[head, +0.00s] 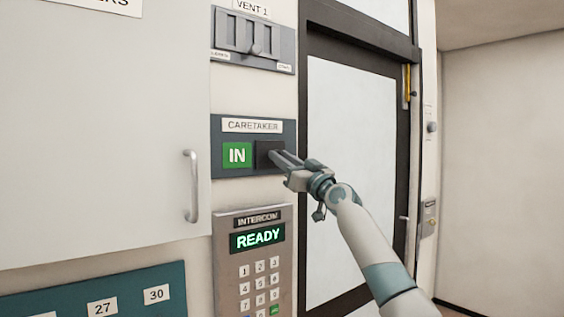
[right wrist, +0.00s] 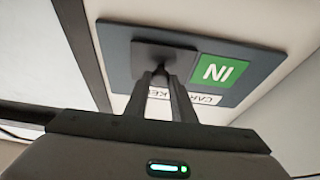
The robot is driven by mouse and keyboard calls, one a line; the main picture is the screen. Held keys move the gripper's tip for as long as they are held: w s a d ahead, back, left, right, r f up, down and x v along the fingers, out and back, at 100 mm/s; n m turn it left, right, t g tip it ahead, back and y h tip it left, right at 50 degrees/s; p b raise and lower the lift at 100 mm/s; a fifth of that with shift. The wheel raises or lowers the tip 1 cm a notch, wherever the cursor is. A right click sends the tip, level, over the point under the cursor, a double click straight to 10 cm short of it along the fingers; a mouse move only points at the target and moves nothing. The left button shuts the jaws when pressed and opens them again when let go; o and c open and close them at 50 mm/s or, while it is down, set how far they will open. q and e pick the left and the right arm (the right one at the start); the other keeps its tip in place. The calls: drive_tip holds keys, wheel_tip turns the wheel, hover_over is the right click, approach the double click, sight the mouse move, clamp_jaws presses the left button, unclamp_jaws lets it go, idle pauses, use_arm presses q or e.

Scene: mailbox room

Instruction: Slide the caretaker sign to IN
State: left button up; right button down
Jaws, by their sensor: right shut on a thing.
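The caretaker sign (head: 254,172) is a dark wall panel with a white CARETAKER label (head: 252,126). A green IN field (head: 237,155) shows on its left half. A dark sliding cover (head: 264,152) sits over the right half, beside the green field. My right gripper (head: 275,157) is at the cover, its fingers shut on a part of it. In the right wrist view the panel (right wrist: 118,50) appears upside down, and the fingers (right wrist: 162,90) close on the cover's dark knob (right wrist: 165,60). My left gripper is not in view.
A VENT 1 slider panel (head: 253,40) is above the sign, and an intercom (head: 253,265) reading READY is below it. A cabinet door with a handle (head: 190,186) is to the left. A dark-framed glass door (head: 352,140) is to the right.

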drive_tip(key=shift+d+r, duration=0.15)
drive_tip(key=shift+d, duration=0.05)
drive_tip(key=c, duration=1.9)
unclamp_jaws()
drive_tip(key=o, duration=0.4)
drive_tip(key=shift+w+d, duration=0.15)
use_arm(q)
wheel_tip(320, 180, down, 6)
drive_tip(key=b, duration=0.6)
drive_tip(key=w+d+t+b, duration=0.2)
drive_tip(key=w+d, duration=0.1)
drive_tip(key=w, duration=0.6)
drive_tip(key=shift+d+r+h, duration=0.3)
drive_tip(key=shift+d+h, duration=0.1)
use_arm(e)
drive_tip(key=v, duration=1.7)
drive_tip(key=shift+d+f, duration=0.25)
